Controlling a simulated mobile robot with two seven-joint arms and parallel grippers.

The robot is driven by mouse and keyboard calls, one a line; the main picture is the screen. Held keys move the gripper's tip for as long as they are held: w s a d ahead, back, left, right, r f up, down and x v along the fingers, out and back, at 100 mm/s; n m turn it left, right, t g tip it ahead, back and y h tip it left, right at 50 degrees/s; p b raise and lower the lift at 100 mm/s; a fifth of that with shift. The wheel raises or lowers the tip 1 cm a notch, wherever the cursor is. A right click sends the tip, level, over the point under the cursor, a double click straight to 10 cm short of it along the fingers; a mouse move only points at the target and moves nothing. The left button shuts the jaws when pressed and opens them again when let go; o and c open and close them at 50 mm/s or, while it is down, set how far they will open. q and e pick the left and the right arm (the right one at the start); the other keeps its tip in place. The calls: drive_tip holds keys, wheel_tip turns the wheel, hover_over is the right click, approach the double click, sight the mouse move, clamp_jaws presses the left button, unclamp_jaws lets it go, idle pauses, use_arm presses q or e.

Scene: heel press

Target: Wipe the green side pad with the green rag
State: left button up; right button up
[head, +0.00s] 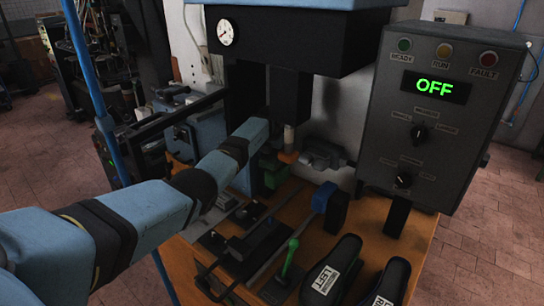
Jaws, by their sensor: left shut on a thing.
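My left arm comes in from the left and reaches under the press head. My left gripper (268,146) is at its far end, small, dark and partly hidden by my own wrist. It is shut on the green rag, of which little can be made out. A dark green block (272,173), which looks like the green side pad, sits just below the gripper, at the work area of the press. I cannot tell whether the rag touches it. My right gripper is not in view.
The control box (440,110) at the right reads OFF. The press head (295,45) hangs above my gripper. On the orange bench (415,240) are two black shoe forms (335,262), a green-handled lever (290,257), a blue-and-black tool (330,205) and a grey clamp (322,155).

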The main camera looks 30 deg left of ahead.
use_arm(q)
drive_tip(key=shift+f+b, duration=0.75)
drive_tip(key=shift+f, duration=0.2)
